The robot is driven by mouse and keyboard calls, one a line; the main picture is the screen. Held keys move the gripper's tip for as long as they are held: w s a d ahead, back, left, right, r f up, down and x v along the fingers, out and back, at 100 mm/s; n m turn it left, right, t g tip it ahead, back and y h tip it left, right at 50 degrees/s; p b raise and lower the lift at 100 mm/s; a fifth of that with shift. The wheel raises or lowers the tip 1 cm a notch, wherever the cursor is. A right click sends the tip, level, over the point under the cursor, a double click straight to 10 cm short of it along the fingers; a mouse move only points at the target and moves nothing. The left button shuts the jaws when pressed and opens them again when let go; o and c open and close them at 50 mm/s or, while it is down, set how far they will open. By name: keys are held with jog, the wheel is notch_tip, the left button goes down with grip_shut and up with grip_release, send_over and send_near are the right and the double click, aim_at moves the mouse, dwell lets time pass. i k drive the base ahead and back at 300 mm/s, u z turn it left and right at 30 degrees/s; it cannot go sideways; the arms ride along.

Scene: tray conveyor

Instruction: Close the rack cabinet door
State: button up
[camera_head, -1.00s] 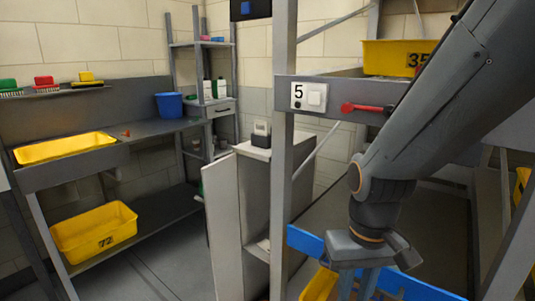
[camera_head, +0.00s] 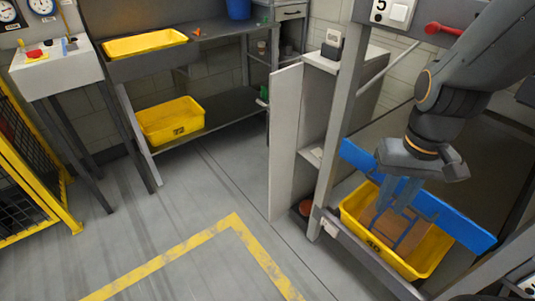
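The rack cabinet (camera_head: 334,88) is a narrow pale grey cabinet behind a grey upright post at centre right. Its door (camera_head: 285,140) is a tall pale panel, swung open and standing out at the cabinet's left side. The inside shows between door and post, with a small shelf and a reddish-brown round thing (camera_head: 305,208) at the bottom. My gripper (camera_head: 397,208) points down to the right of the post, apart from the door. Its two fingers show a gap, with nothing seen held between them.
A blue rail (camera_head: 455,222) and a yellow bin (camera_head: 432,262) are close around my gripper. The grey post (camera_head: 342,130) stands between gripper and door. A bench with yellow trays (camera_head: 145,46) is at the back left. The floor left of the door is clear, with yellow tape (camera_head: 190,252).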

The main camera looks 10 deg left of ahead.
aim_at(283, 119)
jog(key=u, duration=1.75)
jog(key=i, duration=2.6)
jog(key=z, duration=1.75)
jog(key=k, duration=0.5)
jog(key=u, duration=0.05)
